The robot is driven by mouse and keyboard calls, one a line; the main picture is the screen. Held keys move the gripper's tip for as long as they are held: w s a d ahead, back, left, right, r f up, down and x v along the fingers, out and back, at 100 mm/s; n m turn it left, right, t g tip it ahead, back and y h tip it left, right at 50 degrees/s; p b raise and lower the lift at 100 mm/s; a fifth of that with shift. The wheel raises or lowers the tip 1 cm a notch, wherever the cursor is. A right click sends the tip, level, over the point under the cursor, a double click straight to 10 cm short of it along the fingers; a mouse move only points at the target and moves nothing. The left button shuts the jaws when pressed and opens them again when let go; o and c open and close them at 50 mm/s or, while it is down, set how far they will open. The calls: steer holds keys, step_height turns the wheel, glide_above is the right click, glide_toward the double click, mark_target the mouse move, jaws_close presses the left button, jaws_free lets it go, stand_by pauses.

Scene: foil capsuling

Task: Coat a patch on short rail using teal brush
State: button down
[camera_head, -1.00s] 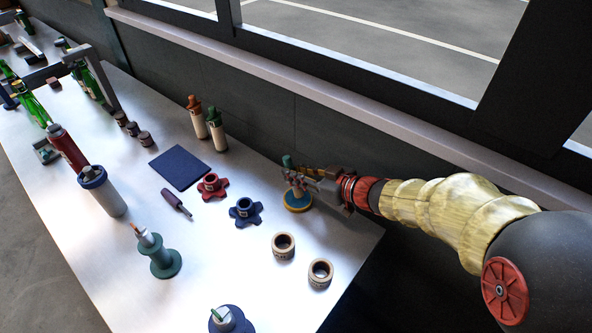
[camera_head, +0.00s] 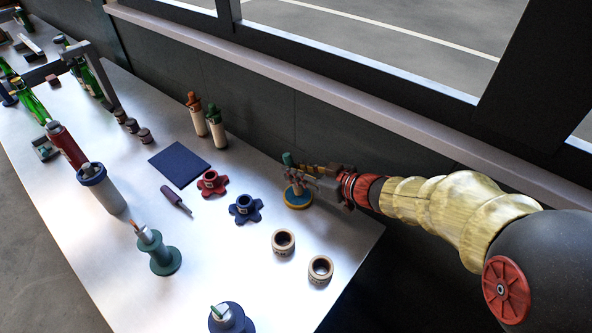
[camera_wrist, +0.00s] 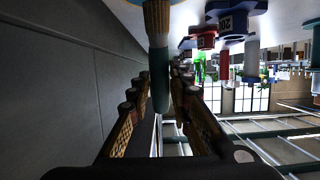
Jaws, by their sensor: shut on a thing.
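The teal brush (camera_head: 288,160) stands upright at the right end of the bench, its teal handle top showing above my gripper. Below it is a round yellow-and-blue base (camera_head: 298,203). My gripper (camera_head: 299,183) reaches in from the right and is shut on the brush. In the wrist view the teal handle (camera_wrist: 160,75) runs between my fingers, with a pale brown part of the brush (camera_wrist: 157,22) beyond. I cannot tell for certain which thing is the short rail.
Blue (camera_head: 245,209) and red (camera_head: 211,183) lobed holders stand left of my gripper. Two cream rings (camera_head: 320,269) lie in front. Two capped bottles (camera_head: 217,130) stand near the back wall. A dark blue mat (camera_head: 180,164) lies flat. A teal spool-like stand (camera_head: 163,258) and tall cylinders are farther left.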

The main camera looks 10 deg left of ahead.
steer(key=shift+f+b, duration=0.45)
steer(key=shift+b, duration=0.2)
stand_by(1.0)
steer(key=shift+r, duration=3.55)
